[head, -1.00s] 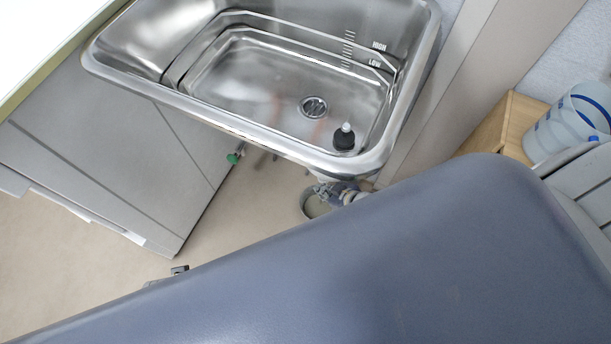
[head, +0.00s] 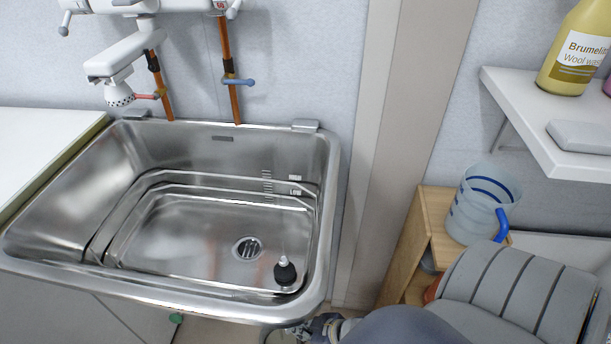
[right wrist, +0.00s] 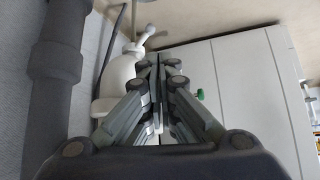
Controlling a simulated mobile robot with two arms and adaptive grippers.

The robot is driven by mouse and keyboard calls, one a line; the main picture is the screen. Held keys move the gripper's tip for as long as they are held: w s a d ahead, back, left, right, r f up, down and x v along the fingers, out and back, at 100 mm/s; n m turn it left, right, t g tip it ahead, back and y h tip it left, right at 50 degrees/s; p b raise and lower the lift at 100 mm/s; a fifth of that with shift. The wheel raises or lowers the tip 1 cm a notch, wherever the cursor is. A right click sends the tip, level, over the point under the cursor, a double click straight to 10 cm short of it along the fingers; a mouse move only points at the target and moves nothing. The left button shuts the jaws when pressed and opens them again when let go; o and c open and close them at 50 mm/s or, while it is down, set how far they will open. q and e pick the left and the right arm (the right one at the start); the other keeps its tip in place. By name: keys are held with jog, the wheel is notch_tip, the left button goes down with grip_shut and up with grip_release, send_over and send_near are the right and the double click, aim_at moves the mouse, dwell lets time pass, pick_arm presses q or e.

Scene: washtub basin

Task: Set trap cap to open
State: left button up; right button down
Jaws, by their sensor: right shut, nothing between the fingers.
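The steel basin (head: 75,175) fills the left and middle of the head view; its underside is hidden there. In the right wrist view, a white fitting (right wrist: 118,72) with a small lever-like arm on top looks like the trap under the basin. I cannot make out its cap or how that is set. My right gripper (head: 318,328) is partly visible just below the basin's front right rim. In the right wrist view its fingers (right wrist: 160,62) are closed together, empty, just right of the white fitting; contact is unclear. My left gripper is out of view.
A thick grey pipe (right wrist: 55,70) runs along the left of the wrist view. A green knob (right wrist: 200,94) shows before the pale cabinet (right wrist: 245,75). A black stopper (head: 286,273) stands in the basin. A wooden stand (head: 408,245) holds a jug (head: 470,210) at right.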

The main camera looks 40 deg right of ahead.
jog(key=shift+v, duration=1.1)
